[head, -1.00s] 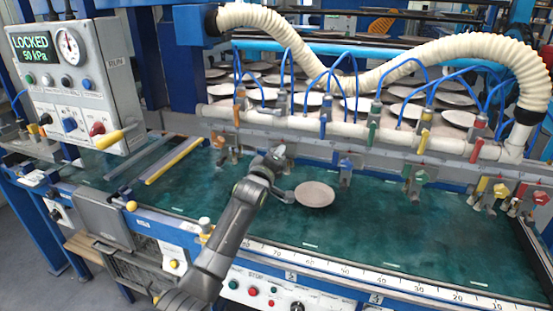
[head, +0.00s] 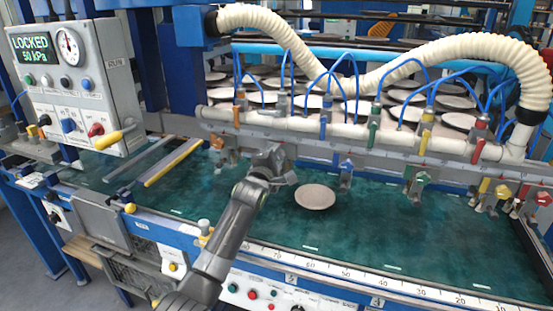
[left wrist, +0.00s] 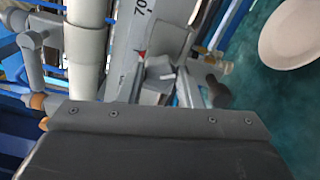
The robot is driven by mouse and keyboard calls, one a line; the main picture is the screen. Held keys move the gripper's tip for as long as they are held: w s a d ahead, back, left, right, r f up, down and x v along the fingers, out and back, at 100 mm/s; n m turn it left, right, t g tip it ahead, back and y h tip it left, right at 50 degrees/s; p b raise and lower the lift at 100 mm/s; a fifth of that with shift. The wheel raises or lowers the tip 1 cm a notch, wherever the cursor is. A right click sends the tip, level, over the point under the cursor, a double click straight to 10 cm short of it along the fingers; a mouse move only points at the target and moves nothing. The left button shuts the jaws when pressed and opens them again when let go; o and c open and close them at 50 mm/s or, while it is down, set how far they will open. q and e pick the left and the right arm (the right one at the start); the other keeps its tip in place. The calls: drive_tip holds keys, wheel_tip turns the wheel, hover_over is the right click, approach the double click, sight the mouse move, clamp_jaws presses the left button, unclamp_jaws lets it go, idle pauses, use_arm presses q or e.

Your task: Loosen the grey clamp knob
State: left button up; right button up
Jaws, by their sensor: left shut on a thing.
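The grey clamp knob (left wrist: 157,82) shows in the left wrist view as a small grey angular piece between my finger tips, against the grey rail (left wrist: 150,35) with printed numbers and a red mark. My left gripper (left wrist: 162,85) is shut on it. In the head view my left gripper (head: 282,172) is at the front of the rail, left of the blue clamp (head: 346,170). It hides the grey knob there. My right gripper is not in view.
A pale plate (head: 315,197) lies on the green bed, right of my gripper. Orange (head: 217,142), green (head: 418,182) and yellow (head: 500,190) clamps hang along the rail. The control box display (head: 34,48) reads LOCKED, 50 kPa. The bed's front area is clear.

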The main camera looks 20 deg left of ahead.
use_arm(q)
drive_tip(key=shift+f, duration=0.1)
idle(0.5)
drive_tip(key=o, duration=1)
drive_tip(key=shift+c, duration=0.2)
drive_tip(key=shift+s, duration=0.1)
drive_tip(key=s+b, duration=0.1)
drive_tip(key=s, duration=1.6)
drive_tip(key=shift+s+a, duration=0.15)
drive_tip(key=shift+a, duration=0.15)
